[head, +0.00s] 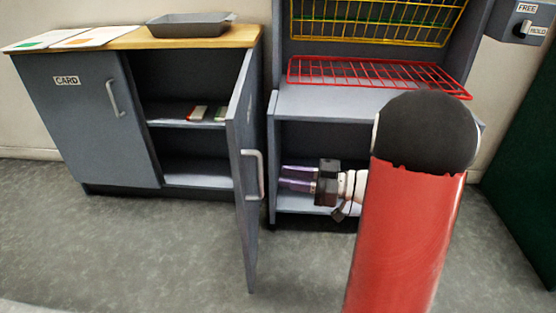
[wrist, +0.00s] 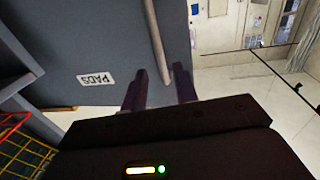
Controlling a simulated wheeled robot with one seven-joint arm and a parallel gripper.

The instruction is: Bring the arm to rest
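My gripper (head: 284,177) shows in the head view in front of the lower bay of the grey rack, its fingers directed left toward the open cupboard door (head: 245,130). The wrist view shows the two dark fingers (wrist: 160,76) apart with nothing held between them. Beyond them is a grey door labelled PADS (wrist: 120,35), and its bar handle (wrist: 155,40) lines up with the gap. In the head view, the handle (head: 253,174) appears a little left of the fingertips, apart from them. My red arm hides part of the rack.
The cupboard (head: 75,130) has a shut CARD door at left and an open right bay with small items (head: 207,113) on a shelf. A grey tray (head: 190,24) and sheets (head: 75,38) lie on top. A red wire rack (head: 370,75) juts out above. Floor in front is clear.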

